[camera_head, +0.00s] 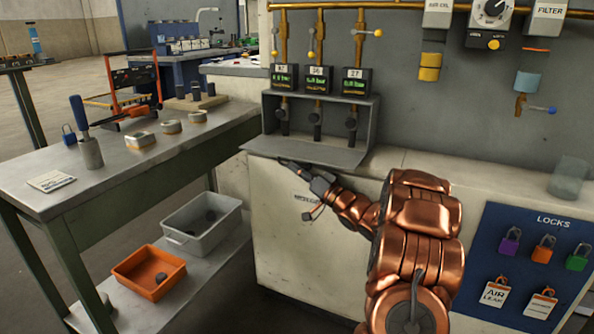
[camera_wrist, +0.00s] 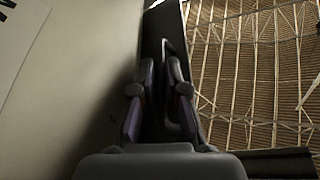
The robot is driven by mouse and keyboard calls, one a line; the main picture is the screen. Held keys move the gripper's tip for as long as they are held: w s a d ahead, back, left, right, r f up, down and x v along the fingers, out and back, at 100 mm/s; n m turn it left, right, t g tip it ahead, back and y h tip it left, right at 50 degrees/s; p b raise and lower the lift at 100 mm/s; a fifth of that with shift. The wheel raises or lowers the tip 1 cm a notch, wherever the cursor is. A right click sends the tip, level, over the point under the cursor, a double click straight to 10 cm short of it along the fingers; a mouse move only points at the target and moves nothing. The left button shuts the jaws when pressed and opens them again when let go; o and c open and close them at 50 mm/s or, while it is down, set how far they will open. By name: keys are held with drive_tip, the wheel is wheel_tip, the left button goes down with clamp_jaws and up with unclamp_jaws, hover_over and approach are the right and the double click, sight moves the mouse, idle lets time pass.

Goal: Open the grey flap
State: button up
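The grey flap (camera_head: 308,150) hangs out from the lower front of the grey box (camera_head: 372,118) on the wall. It lies nearly flat, and the box front is uncovered, showing dark valve parts inside. My gripper (camera_head: 284,162) is just under the flap's front edge, left of its middle; touching or apart is unclear. In the wrist view my gripper (camera_wrist: 161,66) has its two fingers apart with a narrow gap. A dark panel, apparently the flap (camera_wrist: 158,25), stands beyond the fingertips. I see nothing clearly held between them.
The pale cabinet front (camera_head: 285,225) is close below my gripper. A metal workbench (camera_head: 110,165) stands to the left, with an orange bin (camera_head: 148,272) and a grey bin (camera_head: 202,222) on its lower shelf. A blue lock board (camera_head: 535,255) is at the right.

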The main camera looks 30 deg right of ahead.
sight(302, 156)
clamp_jaws()
drive_tip(key=shift+r+p, duration=0.2)
drive_tip(key=shift+p, duration=0.2)
drive_tip(key=r+p, duration=0.1)
drive_tip(key=p, duration=0.1)
drive_tip(key=shift+m+h+p, duration=0.3)
drive_tip(key=shift+m+p, duration=0.1)
drive_tip(key=p, duration=0.2)
drive_tip(key=r+m+p, duration=0.1)
drive_tip(key=p, duration=0.2)
drive_tip(key=shift+s+a+r+m+h, duration=0.1)
drive_tip(key=shift+s+r+m+h, duration=0.1)
drive_tip(key=shift+m+h, duration=0.1)
drive_tip(key=shift+f, duration=0.2)
drive_tip(key=shift+o, duration=1.2)
unclamp_jaws()
drive_tip(key=shift+w, duration=0.1)
